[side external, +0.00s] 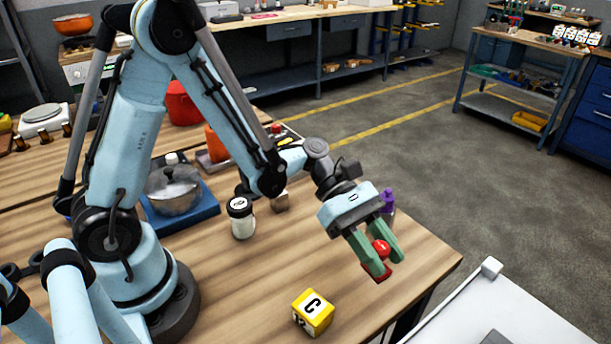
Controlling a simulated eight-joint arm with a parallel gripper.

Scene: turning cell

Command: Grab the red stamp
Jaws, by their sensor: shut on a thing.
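The red stamp (380,248) has a round red knob and a flat red base. It is between the green fingers of my gripper (375,257), near the right end of the wooden table. My gripper is shut on the stamp. The fingers hide part of the stamp, and I cannot tell whether its base touches the tabletop or hangs above it.
A yellow lettered block (313,312) sits at the table's front. A purple object (388,200) stands behind my gripper. A white-labelled jar (241,217) and a pot (173,190) on a blue base stand left. A white surface (500,312) lies right of the table edge.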

